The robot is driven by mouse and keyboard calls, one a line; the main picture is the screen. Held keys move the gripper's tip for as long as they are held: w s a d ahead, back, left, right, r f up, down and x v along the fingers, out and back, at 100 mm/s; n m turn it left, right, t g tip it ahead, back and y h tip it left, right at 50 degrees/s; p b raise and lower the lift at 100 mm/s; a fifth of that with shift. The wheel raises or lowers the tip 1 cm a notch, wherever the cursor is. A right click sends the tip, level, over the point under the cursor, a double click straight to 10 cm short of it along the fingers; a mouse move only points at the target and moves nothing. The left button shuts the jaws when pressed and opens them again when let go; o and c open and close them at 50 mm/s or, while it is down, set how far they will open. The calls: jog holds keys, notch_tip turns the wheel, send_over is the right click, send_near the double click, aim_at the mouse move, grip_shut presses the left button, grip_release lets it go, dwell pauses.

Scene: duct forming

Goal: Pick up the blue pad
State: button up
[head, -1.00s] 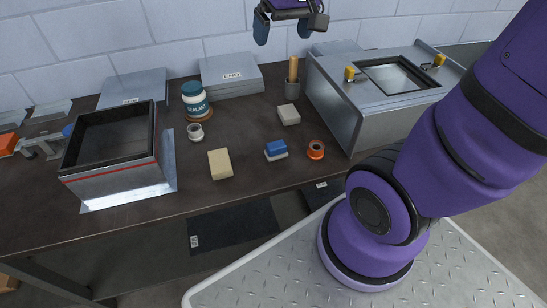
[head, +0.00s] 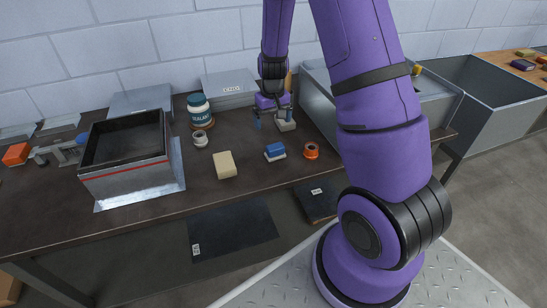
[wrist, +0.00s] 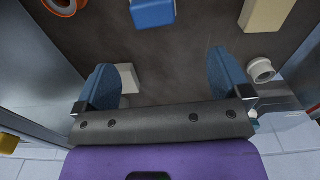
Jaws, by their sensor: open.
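The blue pad (head: 275,149) lies on the dark bench, its top blue and its lower edge pale. It also shows at the top edge of the wrist view (wrist: 153,12), partly cut off. My gripper (head: 273,119) is open and empty, above the bench and behind the pad in the head view.
A whitish block (head: 286,125) is close to my right finger in the head view. An orange roll (head: 311,150) lies right of the pad, a cream block (head: 225,165) left. A white roll (head: 200,138) and sealant jar (head: 199,112) stand farther left. A metal housing (head: 318,100) rises at right.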

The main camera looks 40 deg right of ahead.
aim_at(275, 146)
jog(key=shift+s+d+f, duration=0.1)
jog(key=shift+s+f, duration=0.05)
jog(key=shift+f, duration=0.8)
notch_tip(275, 146, down, 5)
jog(key=shift+s+d+f, duration=0.1)
jog(key=shift+s+f, duration=0.05)
jog(key=shift+f, duration=1.25)
jog(key=shift+s+d+f, duration=0.1)
jog(key=shift+s+f, duration=0.05)
jog(key=shift+f, duration=1.2)
jog(key=shift+c, duration=0.4)
jog(key=c, duration=0.8)
jog(key=shift+r, duration=0.2)
